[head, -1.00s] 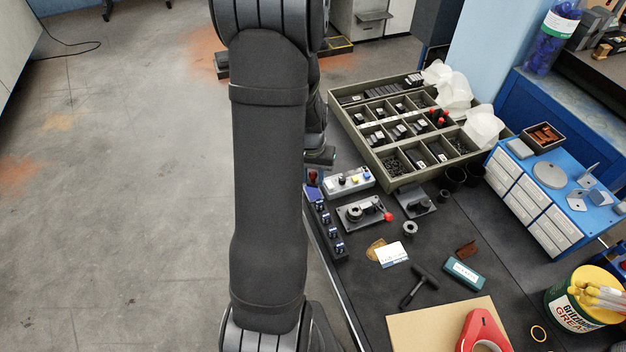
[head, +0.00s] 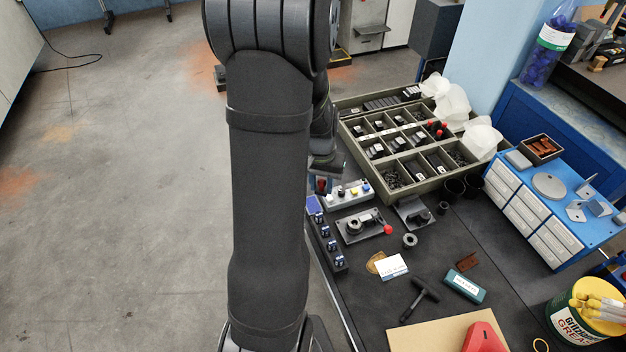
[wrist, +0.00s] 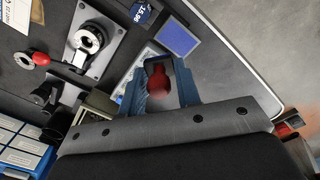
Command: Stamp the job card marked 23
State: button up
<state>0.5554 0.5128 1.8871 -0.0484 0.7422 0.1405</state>
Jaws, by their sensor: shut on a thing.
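My gripper (head: 326,171) is shut on a red-handled stamp (head: 322,186). In the wrist view the blue fingers (wrist: 158,92) stand either side of its red knob (wrist: 158,82). The stamp's lower end is hidden. A blue ink pad (head: 314,205) lies close by at the bench's left edge; in the wrist view it shows just beyond the fingertips (wrist: 178,38). A white job card (head: 391,266) with a blue band lies flat on the dark mat, apart from the gripper. Its corner is in the wrist view (wrist: 18,14). Its number is too small to read.
A white block with coloured knobs (head: 348,194), a row of blue-faced dials (head: 327,240) and a red-knobbed fixture (head: 364,225) stand near the gripper. A divided tray (head: 446,184) is behind. A black T-handled tool (head: 420,297) and a green box (head: 465,286) lie near the card.

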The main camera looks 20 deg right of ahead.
jog(key=s+d+m, duration=0.4)
jog(key=s+d, duration=0.4)
jog(key=s, duration=0.4)
jog(key=m, duration=0.4)
send_near(390, 263)
jog(key=shift+d+f, duration=0.1)
jog(key=shift+f, duration=2.55)
jog(key=shift+f, duration=0.6)
jog(key=shift+r, duration=0.1)
notch_tip(390, 263, up, 7)
